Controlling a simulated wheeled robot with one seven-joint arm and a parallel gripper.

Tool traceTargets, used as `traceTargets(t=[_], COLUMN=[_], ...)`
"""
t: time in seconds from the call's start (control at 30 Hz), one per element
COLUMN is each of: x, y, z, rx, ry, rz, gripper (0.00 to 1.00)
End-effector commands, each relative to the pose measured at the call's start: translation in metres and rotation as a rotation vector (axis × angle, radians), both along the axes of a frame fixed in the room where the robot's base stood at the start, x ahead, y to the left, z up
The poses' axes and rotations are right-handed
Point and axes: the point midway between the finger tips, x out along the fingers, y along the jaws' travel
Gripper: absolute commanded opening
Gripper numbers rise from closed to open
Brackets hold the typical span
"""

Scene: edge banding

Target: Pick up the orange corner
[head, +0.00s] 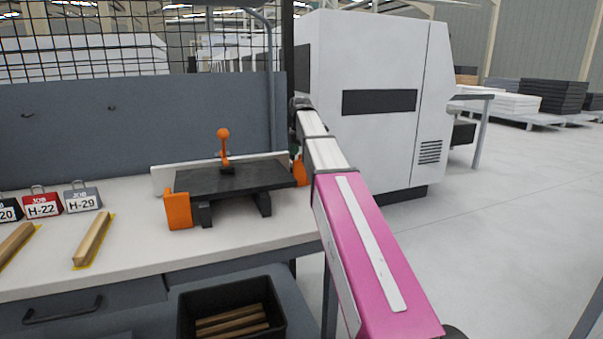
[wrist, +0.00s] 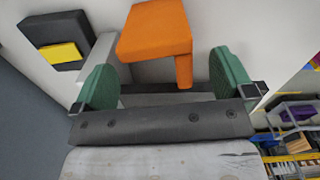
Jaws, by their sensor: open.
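An orange corner (wrist: 155,30) shows at the top middle of the wrist view, with a flat face and a leg pointing down. My gripper (wrist: 165,80) is open, its green fingers on either side below the corner; the leg reaches into the gap between them. I cannot tell whether either finger touches it. In the head view my gripper (head: 296,150) is mostly hidden by my arm, beside an orange piece (head: 299,174) at the right end of the black plate. Another orange corner piece (head: 178,210) stands at the plate's left front.
The black plate (head: 235,179) stands on the bench (head: 135,239), with an orange-knobbed lever (head: 223,140) behind. Wooden strips (head: 92,240) and job tags (head: 82,198) lie left. A black bin (head: 275,295) of strips is below. A white machine (head: 385,65) stands behind my arm.

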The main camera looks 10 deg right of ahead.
Motion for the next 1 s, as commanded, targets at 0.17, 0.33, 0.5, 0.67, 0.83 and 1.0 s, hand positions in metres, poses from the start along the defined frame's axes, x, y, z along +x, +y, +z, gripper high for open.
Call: traceTargets(t=[0.17, 0.33, 0.5, 0.67, 0.83, 1.0], x=[0.001, 0.002, 0.002, 0.003, 0.003, 0.003], y=[0.000, 0.001, 0.001, 0.001, 0.001, 0.001], z=[-0.013, -0.036, -0.052, -0.052, -0.052, -0.052], rx=[0.000, 0.000, 0.000, 0.000, 0.000, 0.000], ry=[0.002, 0.002, 0.000, 0.000, 0.000, 0.000], rz=[0.000, 0.000, 0.000, 0.000, 0.000, 0.000], gripper=[1.00, 1.00, 1.00, 1.00, 0.61, 0.52])
